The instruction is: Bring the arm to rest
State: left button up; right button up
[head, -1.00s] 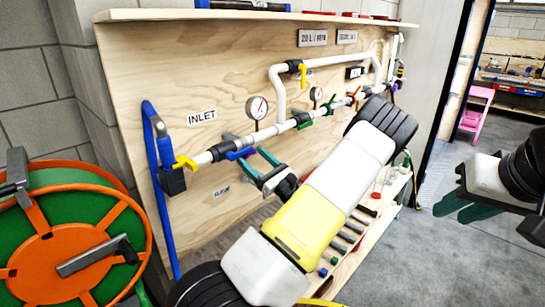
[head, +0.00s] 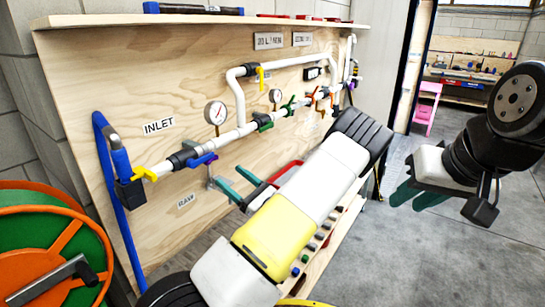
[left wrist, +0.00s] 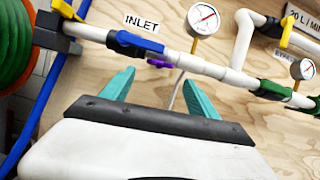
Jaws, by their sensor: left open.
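My left arm crosses the head view in front of the plywood panel. My left gripper (head: 233,178) has its two teal fingers apart and nothing between them. It is below the white pipe (head: 228,140) and the blue valve handle (head: 200,160), close in front of the panel.
The plywood panel (head: 90,90) carries gauges, coloured valves and a blue hose (head: 125,225). An orange and green hose reel (head: 50,240) stands at the lower left. A shelf with small parts is partly hidden behind my left arm. The floor (head: 450,260) at right is clear.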

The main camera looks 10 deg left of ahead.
pick_arm(q)
jog(key=s+a+r+n+g+h, duration=0.1)
jog(key=s+a+n+g+h, duration=0.2)
jog(key=s+n+g+h, duration=1.1)
jog(key=s+d+r+n+t+h, duration=0.3)
jog(key=s+d+r+t+h, duration=0.1)
jog(key=d+r+t, duration=0.2)
jog(key=s+d+r+n+t+h, duration=0.3)
jog(key=s+d+r+t+h, duration=0.1)
jog(key=d+r, duration=0.5)
jog(key=shift+s+d+n+t+h, duration=0.35)
jog(key=shift+d+t+h, duration=0.35)
jog(key=shift+t, duration=0.4)
